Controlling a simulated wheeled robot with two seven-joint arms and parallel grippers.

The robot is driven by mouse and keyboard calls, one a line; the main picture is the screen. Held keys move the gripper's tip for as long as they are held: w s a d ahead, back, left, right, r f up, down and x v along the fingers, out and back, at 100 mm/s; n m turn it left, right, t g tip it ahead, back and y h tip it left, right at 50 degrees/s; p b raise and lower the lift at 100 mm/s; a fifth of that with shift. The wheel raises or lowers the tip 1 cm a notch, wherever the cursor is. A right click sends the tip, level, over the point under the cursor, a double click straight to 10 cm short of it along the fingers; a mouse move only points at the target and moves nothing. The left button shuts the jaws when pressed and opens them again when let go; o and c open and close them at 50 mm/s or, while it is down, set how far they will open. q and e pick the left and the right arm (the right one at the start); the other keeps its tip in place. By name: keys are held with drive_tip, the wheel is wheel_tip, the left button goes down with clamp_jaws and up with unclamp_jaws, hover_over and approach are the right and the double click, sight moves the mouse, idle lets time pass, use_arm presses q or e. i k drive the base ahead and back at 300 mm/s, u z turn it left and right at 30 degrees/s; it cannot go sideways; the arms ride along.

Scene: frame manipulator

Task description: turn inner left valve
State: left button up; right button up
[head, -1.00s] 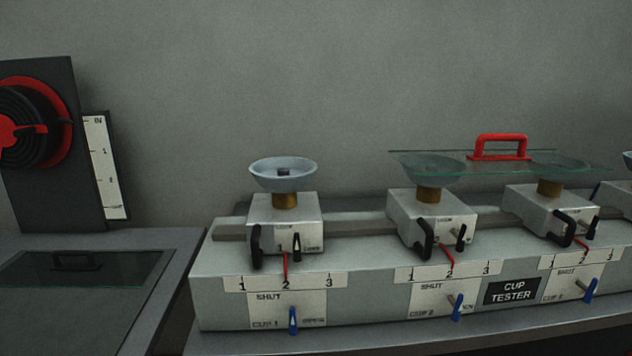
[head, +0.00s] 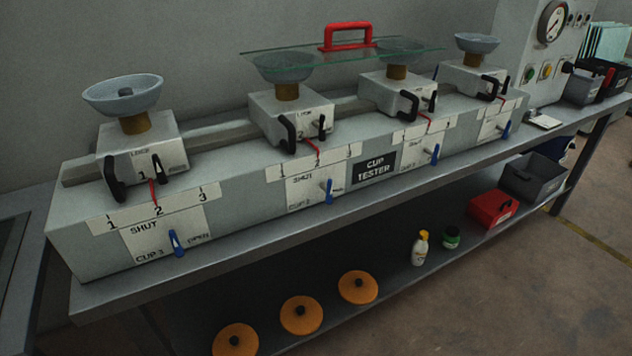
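The cup tester (head: 374,168) is a long grey box on a bench, with several cup units along its top. Each front panel has a blue valve lever under a 1-2-3 scale. The far left unit's blue valve (head: 177,243) hangs down, near vertical, between SHUT and OPEN. The inner left blue valve (head: 328,190) on the CUP 2 panel is also near vertical. Two more blue valves, the inner right (head: 435,153) and the far right (head: 506,131), show further along. Neither of my grippers is in view.
A glass plate with a red handle (head: 347,37) rests across the two middle cups. The lower shelf holds orange discs (head: 301,315), a white bottle (head: 420,248), a green jar (head: 451,237), a red bin (head: 492,208) and a grey bin (head: 534,178). Open floor lies at right.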

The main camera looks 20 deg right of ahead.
sight(328, 188)
drive_tip(key=k, duration=1.25)
drive_tip(key=z, duration=0.75)
drive_tip(key=i, duration=0.85)
drive_tip(key=z, duration=0.75)
